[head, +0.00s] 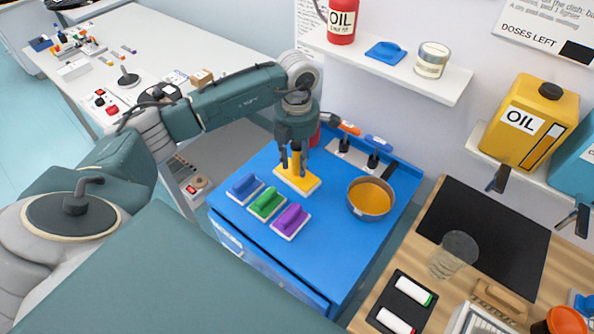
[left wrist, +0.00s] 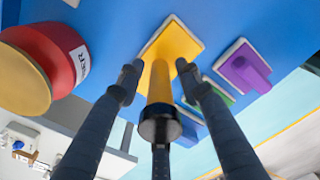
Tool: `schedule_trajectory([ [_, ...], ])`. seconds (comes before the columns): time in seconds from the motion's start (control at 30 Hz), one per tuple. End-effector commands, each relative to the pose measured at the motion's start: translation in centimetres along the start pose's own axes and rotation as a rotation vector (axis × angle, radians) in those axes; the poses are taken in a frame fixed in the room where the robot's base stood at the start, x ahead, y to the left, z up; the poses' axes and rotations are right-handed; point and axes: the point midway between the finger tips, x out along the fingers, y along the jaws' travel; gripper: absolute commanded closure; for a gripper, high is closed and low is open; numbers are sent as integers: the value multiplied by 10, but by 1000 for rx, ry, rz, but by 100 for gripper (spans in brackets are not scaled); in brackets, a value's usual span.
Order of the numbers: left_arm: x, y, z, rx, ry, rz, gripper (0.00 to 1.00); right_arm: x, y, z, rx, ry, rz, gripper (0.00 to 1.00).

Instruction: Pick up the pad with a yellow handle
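The pad with a yellow handle (head: 297,181) is on the blue worktop, at the back of a row of pads. Its upright yellow handle shows between the fingers. My left gripper (head: 294,156) points down over this pad, with fingers on either side of the handle. In the left wrist view the yellow pad (left wrist: 180,40) is straight ahead, and my left gripper's fingers (left wrist: 160,78) stand apart with small gaps beside the handle. The gripper looks open and not closed on it. My right gripper is not in view.
Blue (head: 245,187), green (head: 267,203) and purple (head: 290,220) pads lie in a row in front. A pan of yellow liquid (head: 371,198) stands to the right. A red and yellow container (left wrist: 45,65) is close by in the left wrist view. A shelf (head: 400,72) hangs above.

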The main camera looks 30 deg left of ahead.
Motion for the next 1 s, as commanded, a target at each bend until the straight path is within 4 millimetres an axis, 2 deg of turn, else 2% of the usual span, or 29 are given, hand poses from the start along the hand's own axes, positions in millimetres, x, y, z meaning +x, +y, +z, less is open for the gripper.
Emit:
schedule_trajectory([
  [0.03, 0, 0, 0, 0, 0, 0, 79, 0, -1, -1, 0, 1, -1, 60],
  [0.13, 0, 0, 0, 0, 0, 0, 99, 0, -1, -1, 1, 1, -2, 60],
  [0.47, -2, 0, 0, 0, -1, 0, 100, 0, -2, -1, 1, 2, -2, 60],
  [0.67, -14, 1, 1, 0, -3, 1, 100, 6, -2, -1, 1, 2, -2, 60],
  [0.87, -51, 1, 2, 0, -8, 3, 100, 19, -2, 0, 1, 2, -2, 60],
  [1.0, -93, 1, 2, 1, -11, 4, 100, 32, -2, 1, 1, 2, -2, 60],
])
